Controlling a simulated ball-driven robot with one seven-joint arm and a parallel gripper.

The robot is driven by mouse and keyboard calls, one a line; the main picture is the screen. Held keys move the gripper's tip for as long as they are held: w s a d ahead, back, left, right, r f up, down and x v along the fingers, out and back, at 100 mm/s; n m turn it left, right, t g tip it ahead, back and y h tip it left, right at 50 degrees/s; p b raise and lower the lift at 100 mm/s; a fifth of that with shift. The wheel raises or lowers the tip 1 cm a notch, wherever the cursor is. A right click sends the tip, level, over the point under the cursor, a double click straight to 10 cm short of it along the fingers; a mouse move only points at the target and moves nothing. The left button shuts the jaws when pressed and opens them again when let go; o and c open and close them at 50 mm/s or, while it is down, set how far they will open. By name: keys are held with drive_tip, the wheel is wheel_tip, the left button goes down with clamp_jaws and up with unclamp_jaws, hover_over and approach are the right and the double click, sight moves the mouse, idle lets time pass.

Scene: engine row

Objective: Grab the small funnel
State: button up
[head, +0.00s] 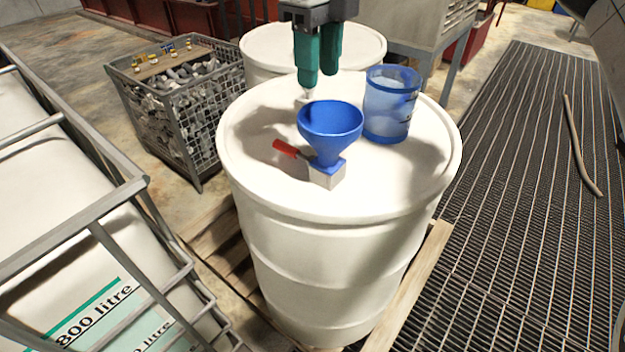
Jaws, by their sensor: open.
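A small blue funnel (331,131) stands upright on a pale square block (327,178) on top of a white drum. A red handle (285,148) sticks out to the left beside the funnel's base. My gripper (318,80), with two green fingers, hangs pointing down above the drum, just behind and above the funnel's rim in the picture. Its fingers are open with nothing seen between them. I cannot tell the exact gap between the fingers and the funnel.
Another white drum (262,50) is behind. A wire crate of metal parts (190,110) stands left, a white tank (60,190) with metal rails front left. Grating floor (510,200) lies right, with a hose-like strip.

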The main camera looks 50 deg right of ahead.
hover_over(314, 140)
drive_tip(key=f, duration=0.5)
drive_tip(key=shift+w+d+p, duration=0.15)
drive_tip(key=shift+d+p, duration=0.05)
drive_tip(key=shift+p, duration=0.2)
drive_tip(key=shift+f+p, duration=1)
drive_tip(key=shift+f, duration=1.9)
drive_tip(key=shift+c, duration=0.2)
clamp_jaws()
